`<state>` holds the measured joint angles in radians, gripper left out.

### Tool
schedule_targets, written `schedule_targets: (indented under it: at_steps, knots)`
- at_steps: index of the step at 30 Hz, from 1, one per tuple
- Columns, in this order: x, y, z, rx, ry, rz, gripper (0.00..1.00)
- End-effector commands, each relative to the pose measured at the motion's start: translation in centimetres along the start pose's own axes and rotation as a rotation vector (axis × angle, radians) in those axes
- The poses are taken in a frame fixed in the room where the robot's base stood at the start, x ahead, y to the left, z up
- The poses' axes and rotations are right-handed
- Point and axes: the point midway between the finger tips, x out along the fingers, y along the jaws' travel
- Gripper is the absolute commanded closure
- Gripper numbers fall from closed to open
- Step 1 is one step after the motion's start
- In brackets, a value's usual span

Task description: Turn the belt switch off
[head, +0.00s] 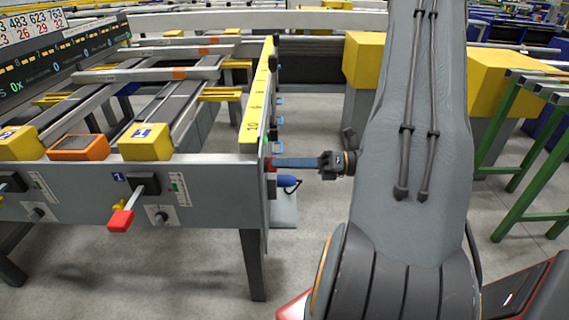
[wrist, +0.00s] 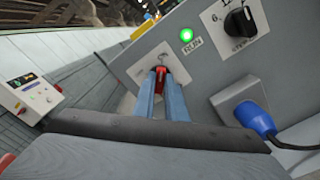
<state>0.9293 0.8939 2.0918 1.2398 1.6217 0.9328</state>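The belt switch (wrist: 161,78) is a small red handle on a pale plate (wrist: 147,64) on the grey end panel, seen in the wrist view. My gripper (wrist: 161,82) has its two blue fingers close together, one on each side of the red handle, with little gap left. The handle's base is partly hidden. A green lamp (wrist: 186,35) marked RUN is lit beside the plate. In the head view my gripper (head: 275,163) reaches left to the table's end panel, and the switch itself is hidden there.
A black rotary knob (wrist: 239,21) and a blue plug (wrist: 256,121) with a cable are on the same panel. On the table's front face (head: 215,205) there is a red-tipped lever (head: 121,220). Green racks (head: 520,165) stand at the right.

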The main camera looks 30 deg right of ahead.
Motion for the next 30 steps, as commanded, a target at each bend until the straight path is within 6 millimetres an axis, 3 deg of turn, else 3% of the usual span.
schedule_targets:
  at_steps: [14, 30]
  knots:
    - [-0.04, 0.15, 0.05, -0.124, 0.000, 0.001, 1.00]
    - [-0.06, 0.35, 0.01, -0.612, 0.000, 0.001, 1.00]
